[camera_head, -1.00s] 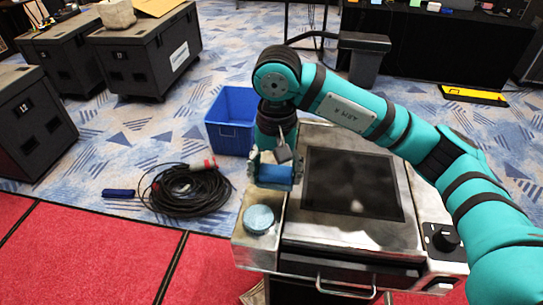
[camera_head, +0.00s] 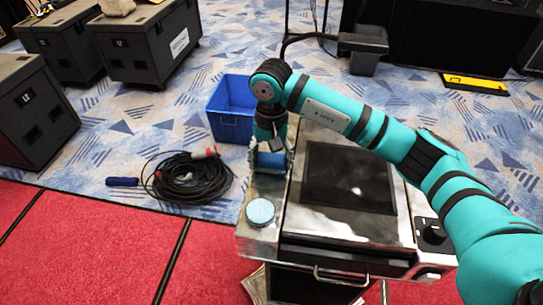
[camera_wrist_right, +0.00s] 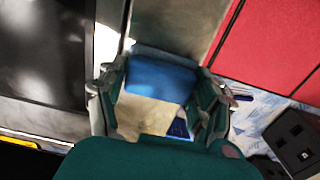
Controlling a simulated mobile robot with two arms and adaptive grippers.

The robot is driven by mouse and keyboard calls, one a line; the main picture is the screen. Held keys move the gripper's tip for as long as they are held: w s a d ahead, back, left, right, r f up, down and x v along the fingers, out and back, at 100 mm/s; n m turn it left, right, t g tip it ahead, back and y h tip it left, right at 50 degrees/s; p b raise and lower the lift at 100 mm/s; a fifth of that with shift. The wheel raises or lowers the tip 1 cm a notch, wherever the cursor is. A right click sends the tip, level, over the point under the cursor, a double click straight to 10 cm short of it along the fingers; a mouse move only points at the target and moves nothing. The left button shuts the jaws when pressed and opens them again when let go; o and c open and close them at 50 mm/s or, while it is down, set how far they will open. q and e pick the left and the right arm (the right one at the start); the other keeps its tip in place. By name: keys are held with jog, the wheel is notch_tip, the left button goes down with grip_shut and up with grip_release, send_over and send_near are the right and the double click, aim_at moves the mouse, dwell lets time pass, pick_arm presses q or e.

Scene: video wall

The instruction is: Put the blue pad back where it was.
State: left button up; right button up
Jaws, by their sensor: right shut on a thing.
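My right gripper (camera_head: 271,160) is shut on the blue pad (camera_head: 271,159), over the left strip of the metal machine (camera_head: 300,215). In the right wrist view the pad (camera_wrist_right: 160,80) sits between the two fingers of the gripper (camera_wrist_right: 160,95), with a pale surface beneath it. Whether the pad touches that surface I cannot tell. A round light blue piece (camera_head: 260,211) lies on the same strip, nearer the front. My left gripper is not in view.
A blue bin (camera_head: 231,125) stands on the floor behind the machine's left side. A coiled black cable (camera_head: 190,178) lies to the left. The machine has a dark panel (camera_head: 348,178) and a black knob (camera_head: 433,232). Dark cases (camera_head: 143,45) stand at upper left.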

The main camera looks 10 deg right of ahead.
aim_at(271, 157)
jog(key=shift+f, duration=0.2)
jog(key=o, duration=1.1)
jog(key=shift+r, duration=0.1)
jog(key=shift+o, duration=0.2)
jog(key=shift+r, duration=0.3)
notch_tip(271, 157, up, 12)
jog(key=b, duration=0.3)
jog(key=shift+b, duration=0.35)
jog(key=shift+f, duration=0.1)
